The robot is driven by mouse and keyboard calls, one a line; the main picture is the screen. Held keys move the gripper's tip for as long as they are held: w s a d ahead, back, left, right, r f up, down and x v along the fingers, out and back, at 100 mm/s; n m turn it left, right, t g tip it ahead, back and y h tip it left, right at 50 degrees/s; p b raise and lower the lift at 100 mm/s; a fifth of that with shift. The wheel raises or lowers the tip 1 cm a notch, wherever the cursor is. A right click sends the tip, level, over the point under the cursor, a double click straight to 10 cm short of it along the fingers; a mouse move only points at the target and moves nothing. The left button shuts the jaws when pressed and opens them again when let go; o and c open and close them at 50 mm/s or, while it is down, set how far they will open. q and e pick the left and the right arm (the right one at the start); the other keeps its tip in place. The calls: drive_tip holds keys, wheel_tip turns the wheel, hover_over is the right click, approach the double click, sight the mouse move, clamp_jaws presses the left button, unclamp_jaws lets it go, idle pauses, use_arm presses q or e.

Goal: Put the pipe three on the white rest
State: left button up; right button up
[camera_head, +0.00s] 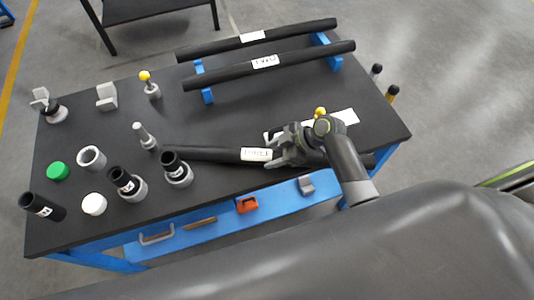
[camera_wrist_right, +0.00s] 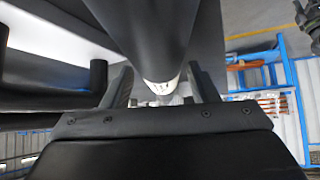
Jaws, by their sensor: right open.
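Pipe three (camera_head: 215,154), a long black pipe with a white label, lies along the front part of the dark table (camera_head: 385,117). My right gripper (camera_head: 279,149) is at the pipe beside its label, and hides part of it. In the right wrist view the black pipe (camera_wrist_right: 150,40) runs between the two open fingers (camera_wrist_right: 163,88), with a white label edge near the palm. I cannot tell whether the fingers touch it. A whitish notched rest (camera_head: 107,97) stands at the table's back left. A similar pale piece (camera_head: 42,97) is at the far left. My left gripper is not in view.
Two more black pipes (camera_head: 225,77) lie on blue supports (camera_head: 207,95) at the back. Several pale fittings (camera_head: 92,158), black cylinders (camera_head: 42,207) and a green cap (camera_head: 58,171) crowd the left. A white sheet (camera_head: 346,117) lies behind my gripper.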

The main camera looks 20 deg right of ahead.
drive_tip(key=shift+w+a+f, duration=0.15)
drive_tip(key=shift+a+f, duration=0.3)
drive_tip(key=shift+f, duration=0.05)
drive_tip(key=shift+c, duration=0.3)
clamp_jaws()
drive_tip(key=shift+w+r, duration=0.1)
drive_tip(key=shift+r, duration=0.05)
